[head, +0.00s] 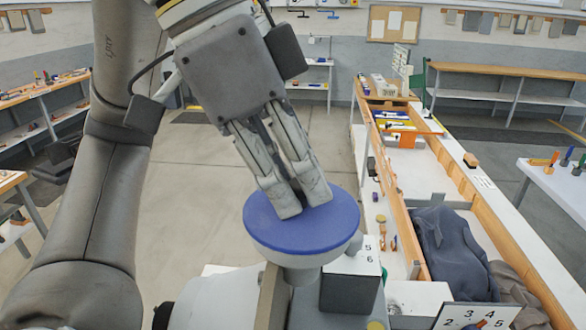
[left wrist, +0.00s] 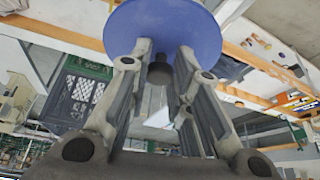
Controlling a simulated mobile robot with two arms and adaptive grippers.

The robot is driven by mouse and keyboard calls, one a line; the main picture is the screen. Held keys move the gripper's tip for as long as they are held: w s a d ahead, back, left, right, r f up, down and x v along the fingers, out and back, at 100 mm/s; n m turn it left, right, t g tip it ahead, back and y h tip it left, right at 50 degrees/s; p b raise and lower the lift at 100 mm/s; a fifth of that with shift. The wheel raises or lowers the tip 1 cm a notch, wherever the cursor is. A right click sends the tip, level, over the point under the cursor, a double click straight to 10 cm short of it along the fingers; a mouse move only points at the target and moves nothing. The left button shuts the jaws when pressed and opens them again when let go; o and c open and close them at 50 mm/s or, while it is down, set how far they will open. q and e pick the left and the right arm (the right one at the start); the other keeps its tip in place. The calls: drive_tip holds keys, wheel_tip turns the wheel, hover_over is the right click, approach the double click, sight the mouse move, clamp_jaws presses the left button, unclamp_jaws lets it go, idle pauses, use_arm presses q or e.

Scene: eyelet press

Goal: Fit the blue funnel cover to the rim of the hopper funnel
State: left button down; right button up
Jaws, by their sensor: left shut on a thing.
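The blue funnel cover (head: 268,228) is a round disc in the head view. It lies over the mouth of the pale hopper funnel (head: 292,258), looking about level, with its edge close to the rim. I cannot tell whether it is fully seated. My left gripper (head: 303,203) comes down from above, fingertips at the cover's top middle, and is shut on the cover. In the left wrist view the cover (left wrist: 165,25) spans the top beyond the fingers, and a dark knob (left wrist: 160,72) shows between them. The cover hides the funnel there. My right gripper is not in view.
A numbered panel (head: 475,316) is at the bottom right. To the right runs a long bench with a wooden edge (head: 402,215) and dark cloth (head: 450,250). Open floor (head: 190,165) lies behind.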

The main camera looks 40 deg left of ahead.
sight(292, 182)
use_arm(q)
drive_tip(key=c, duration=1.2)
unclamp_jaws()
drive_tip(key=shift+c, duration=0.2)
drive_tip(key=shift+r+p, duration=0.8)
drive_tip(key=shift+r, duration=1.65)
